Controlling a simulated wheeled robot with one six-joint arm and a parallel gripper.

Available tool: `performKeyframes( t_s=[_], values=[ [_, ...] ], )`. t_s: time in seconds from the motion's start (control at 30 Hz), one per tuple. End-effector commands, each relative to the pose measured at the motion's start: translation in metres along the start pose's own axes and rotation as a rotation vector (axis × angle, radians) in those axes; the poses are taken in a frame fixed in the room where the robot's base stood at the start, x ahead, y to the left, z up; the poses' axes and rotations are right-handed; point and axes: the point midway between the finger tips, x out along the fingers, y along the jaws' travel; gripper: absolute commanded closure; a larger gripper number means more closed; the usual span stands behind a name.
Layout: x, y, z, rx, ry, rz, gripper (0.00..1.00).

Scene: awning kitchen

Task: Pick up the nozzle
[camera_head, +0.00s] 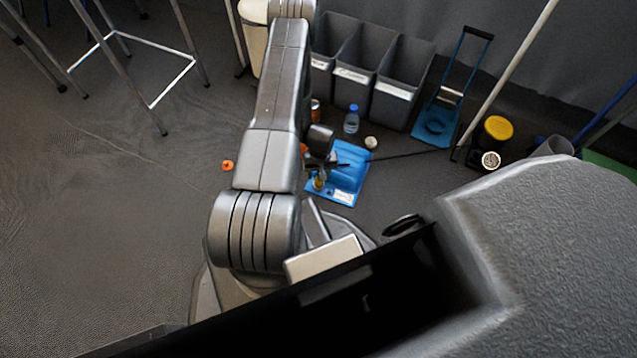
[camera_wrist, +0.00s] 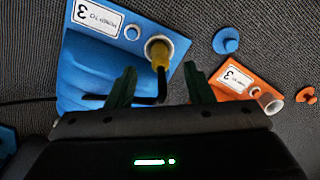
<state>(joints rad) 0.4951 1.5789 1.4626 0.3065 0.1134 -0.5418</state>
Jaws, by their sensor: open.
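The likely nozzle (camera_wrist: 160,55), a yellow piece with a dark, bent stem below it, shows in the wrist view at a round metal socket on a blue panel (camera_wrist: 90,65) with a white label. A small yellow piece (camera_head: 319,181) also shows in the head view at the left edge of the blue panel (camera_head: 347,196). My gripper (camera_wrist: 162,78) is open, with one dark green finger on each side of the nozzle's stem in the picture. I cannot tell the depth between them or any contact. In the head view my arm hides most of the gripper.
An orange panel (camera_wrist: 235,82) with a socket lies right of the blue one, near a blue knob (camera_wrist: 226,41) and an orange knob (camera_wrist: 306,95). Grey bins (camera_head: 397,85), a water bottle (camera_head: 351,120) and a dustpan (camera_head: 437,120) stand beyond. The floor at left is mostly clear.

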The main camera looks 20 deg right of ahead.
Motion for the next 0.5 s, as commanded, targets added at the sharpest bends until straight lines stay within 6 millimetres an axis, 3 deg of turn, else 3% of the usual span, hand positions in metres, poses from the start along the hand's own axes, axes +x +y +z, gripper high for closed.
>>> performKeyframes(
  t_s=[0.23, 0.5],
  values=[
    [0.041, 0.001, 0.000, 0.000, -0.001, 0.000, 0.53],
    [0.045, 0.001, 0.000, 0.000, 0.000, 0.000, 0.53]
  ],
)
